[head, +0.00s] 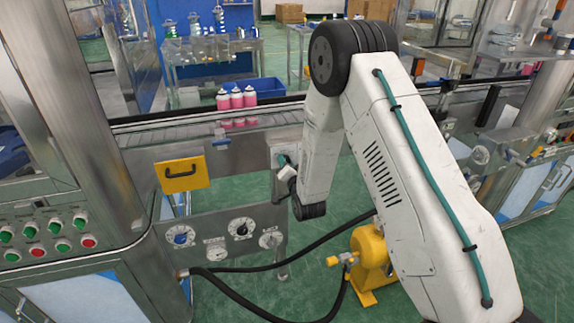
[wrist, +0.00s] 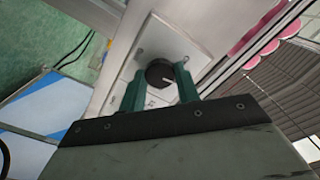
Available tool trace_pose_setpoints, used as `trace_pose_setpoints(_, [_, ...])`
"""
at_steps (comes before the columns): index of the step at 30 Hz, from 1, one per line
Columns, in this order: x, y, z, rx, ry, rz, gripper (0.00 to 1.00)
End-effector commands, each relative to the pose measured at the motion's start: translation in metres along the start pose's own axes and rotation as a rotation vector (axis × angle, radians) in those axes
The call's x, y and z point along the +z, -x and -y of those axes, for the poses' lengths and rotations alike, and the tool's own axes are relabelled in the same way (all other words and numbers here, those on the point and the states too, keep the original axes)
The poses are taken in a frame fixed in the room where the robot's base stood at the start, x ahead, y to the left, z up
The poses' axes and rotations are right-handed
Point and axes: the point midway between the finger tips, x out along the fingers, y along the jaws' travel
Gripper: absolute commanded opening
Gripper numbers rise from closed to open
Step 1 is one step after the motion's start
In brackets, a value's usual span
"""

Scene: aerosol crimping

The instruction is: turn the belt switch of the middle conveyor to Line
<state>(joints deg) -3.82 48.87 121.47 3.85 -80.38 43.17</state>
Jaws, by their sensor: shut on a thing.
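The belt switch is a round black knob (wrist: 158,72) with a white pointer line, on a pale square plate (wrist: 172,45) fixed to a grey metal post. In the wrist view the pointer points right and slightly down. Only part of the lettering shows below the knob, and I cannot read it whole. My gripper (wrist: 160,84) has its two green fingers on either side of the knob and is shut on it. In the head view my gripper (head: 284,164) is at the switch plate beside the conveyor, and it hides the knob there.
Several pink cans (head: 237,99) stand on the conveyor behind the plate. A yellow panel with a black handle (head: 183,174) and a dial panel (head: 213,226) are to the left. A yellow machine (head: 370,258) and black hoses are below my arm. Green floor shows between them.

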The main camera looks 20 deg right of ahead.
Motion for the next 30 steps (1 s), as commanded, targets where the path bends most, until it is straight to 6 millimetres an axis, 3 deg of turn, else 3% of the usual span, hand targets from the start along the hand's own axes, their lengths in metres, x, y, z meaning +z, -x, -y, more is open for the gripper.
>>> trace_pose_setpoints(9, [-0.0005, 0.0003, -0.0009, 0.002, -0.113, -0.001, 0.09])
trace_pose_setpoints(24, [-0.0006, 0.0004, -0.0012, 0.003, -0.133, -0.001, 0.09])
trace_pose_setpoints(25, [-0.0006, 0.0004, -0.0012, 0.003, -0.133, -0.001, 0.35])
trace_pose_setpoints(27, [-0.0006, 0.0004, -0.0012, 0.003, -0.133, -0.001, 0.54])
trace_pose_setpoints(30, [-0.0004, 0.0003, -0.0009, 0.002, -0.133, -0.001, 0.54])
